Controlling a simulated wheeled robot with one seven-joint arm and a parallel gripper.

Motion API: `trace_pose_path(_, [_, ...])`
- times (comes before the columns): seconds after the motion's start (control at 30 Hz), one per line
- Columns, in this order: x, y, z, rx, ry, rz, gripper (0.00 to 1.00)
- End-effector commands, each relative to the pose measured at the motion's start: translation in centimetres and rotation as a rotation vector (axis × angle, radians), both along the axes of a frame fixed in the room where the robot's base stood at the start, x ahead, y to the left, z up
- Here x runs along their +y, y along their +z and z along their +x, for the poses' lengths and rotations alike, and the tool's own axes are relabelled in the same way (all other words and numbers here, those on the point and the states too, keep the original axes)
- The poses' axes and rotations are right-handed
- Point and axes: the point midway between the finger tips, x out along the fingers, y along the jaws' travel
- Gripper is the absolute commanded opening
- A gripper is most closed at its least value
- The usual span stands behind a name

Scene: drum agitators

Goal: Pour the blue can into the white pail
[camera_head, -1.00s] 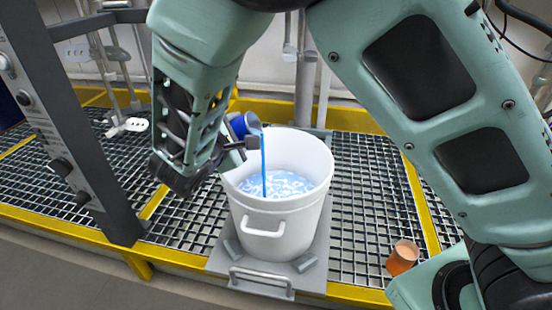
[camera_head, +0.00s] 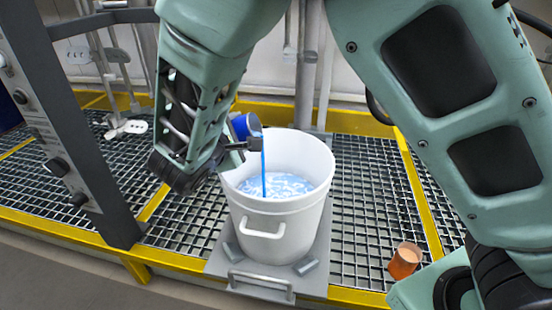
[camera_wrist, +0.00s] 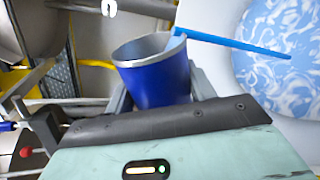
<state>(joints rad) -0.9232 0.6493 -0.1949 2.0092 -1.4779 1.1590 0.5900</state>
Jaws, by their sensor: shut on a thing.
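The blue can (camera_head: 240,126) is tipped over the left part of the rim of the white pail (camera_head: 272,226). A thin blue stream (camera_head: 263,170) falls from its mouth into the pail, which holds swirled blue and white liquid. My gripper (camera_head: 240,146) is shut on the can, to the left of the pail opening; the arm hides part of the can. In the wrist view the can (camera_wrist: 158,82) stands between the fingers, and the stream (camera_wrist: 235,42) leaves its lip towards the white pail (camera_wrist: 222,60). The can's inside is mostly not visible.
The pail stands on a grey tray (camera_head: 262,274) with a front handle, on a yellow-edged metal grating (camera_head: 365,190). An orange cup (camera_head: 405,261) stands on the grating at the right. A grey post with knobs (camera_head: 62,140) rises at the left.

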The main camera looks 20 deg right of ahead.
Motion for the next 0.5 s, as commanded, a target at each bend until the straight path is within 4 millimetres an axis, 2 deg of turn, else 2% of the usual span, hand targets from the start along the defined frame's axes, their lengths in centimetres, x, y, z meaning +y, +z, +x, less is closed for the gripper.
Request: trace_pose_path(0.5, [-0.06, 0.18, -0.03, -0.022, 0.000, 0.036, 0.25])
